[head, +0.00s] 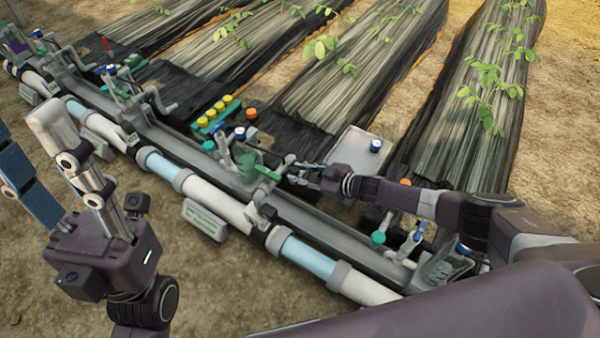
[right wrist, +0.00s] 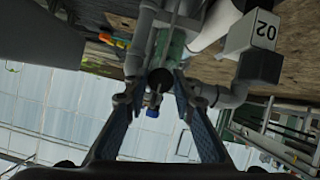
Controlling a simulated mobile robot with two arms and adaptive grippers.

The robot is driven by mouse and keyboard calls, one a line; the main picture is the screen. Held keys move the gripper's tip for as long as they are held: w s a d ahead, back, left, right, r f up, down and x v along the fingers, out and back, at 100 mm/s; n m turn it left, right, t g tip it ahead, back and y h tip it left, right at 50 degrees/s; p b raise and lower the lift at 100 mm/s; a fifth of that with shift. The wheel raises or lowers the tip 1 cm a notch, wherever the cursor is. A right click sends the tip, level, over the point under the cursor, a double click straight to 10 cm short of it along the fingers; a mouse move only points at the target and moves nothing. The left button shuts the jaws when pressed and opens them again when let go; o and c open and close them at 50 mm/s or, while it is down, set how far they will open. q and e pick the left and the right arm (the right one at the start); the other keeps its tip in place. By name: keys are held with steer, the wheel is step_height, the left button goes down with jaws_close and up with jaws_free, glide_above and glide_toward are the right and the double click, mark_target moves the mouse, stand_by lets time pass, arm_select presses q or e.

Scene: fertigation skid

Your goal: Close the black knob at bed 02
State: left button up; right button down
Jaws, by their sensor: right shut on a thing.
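In the right wrist view the black knob (right wrist: 160,77) is a round dark end on the pipework, between my right gripper's (right wrist: 157,92) two fingertips. The block marked 02 (right wrist: 262,31) is just right of it. My right gripper is shut on the black knob. In the head view my right gripper (head: 297,172) reaches in from the right to the pipe fittings beside a green handle (head: 266,172); the knob is hidden there. My left gripper (head: 26,128) is raised at the far left, its fingers apart and empty.
A long white pipe (head: 225,205) with clear blue sections runs diagonally along a grey rail. A rack of yellow caps (head: 217,114) and a pale tray (head: 352,160) with a blue-capped item lie behind it. Other valves sit along the rail. Bare soil lies in front.

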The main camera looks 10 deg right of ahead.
steer(key=c, duration=1.6)
jaws_free()
steer(key=v, duration=1.2)
